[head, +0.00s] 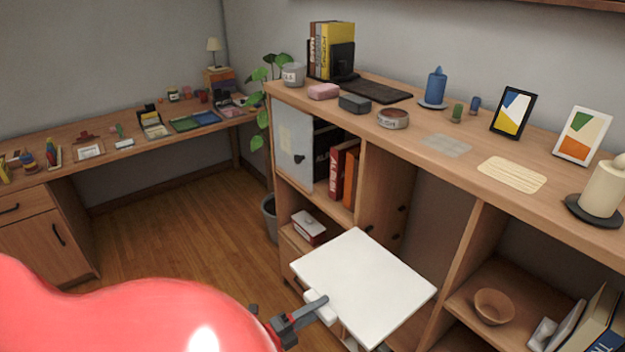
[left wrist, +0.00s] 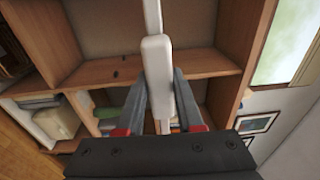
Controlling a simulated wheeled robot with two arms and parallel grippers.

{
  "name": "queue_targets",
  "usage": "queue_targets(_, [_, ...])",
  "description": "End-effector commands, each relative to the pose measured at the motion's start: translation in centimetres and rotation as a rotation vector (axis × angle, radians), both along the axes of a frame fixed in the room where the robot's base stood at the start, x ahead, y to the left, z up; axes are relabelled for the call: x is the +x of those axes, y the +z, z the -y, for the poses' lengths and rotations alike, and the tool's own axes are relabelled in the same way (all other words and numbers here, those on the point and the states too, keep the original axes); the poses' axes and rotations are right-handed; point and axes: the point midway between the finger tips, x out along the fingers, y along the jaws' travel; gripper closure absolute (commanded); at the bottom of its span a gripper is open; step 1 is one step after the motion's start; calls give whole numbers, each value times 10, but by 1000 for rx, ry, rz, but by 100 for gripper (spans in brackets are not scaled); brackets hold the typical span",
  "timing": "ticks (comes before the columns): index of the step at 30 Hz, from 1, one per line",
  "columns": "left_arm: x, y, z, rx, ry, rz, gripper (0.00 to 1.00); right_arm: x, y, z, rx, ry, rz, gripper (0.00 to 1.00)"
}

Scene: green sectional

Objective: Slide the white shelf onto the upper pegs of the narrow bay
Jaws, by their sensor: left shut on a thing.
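The white shelf (head: 365,283) is a flat square board, held out in front of the narrow bay (head: 385,190) of the long cabinet, apart from the pegs as far as I can tell. Small dark pegs (head: 401,209) show on the bay's side wall; the board hides the lower bay. My left gripper (head: 317,304) is shut on the white grip piece at the board's near left edge. In the left wrist view the fingers (left wrist: 160,97) clamp this piece (left wrist: 157,65) from both sides, with the board nearly edge-on beyond it. My right gripper is out of view.
The bay's dividers stand close on both sides. Left of it are a white door (head: 297,148) and upright books (head: 344,172); right of it is a compartment with a wooden bowl (head: 493,306). The cabinet top (head: 440,120) carries frames, candles and small items.

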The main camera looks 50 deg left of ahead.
Motion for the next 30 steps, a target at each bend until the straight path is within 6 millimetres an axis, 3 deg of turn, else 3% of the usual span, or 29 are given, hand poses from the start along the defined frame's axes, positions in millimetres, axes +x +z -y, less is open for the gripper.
queue_targets(30, [63,-1,6,-1,-5,3,100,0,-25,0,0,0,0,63])
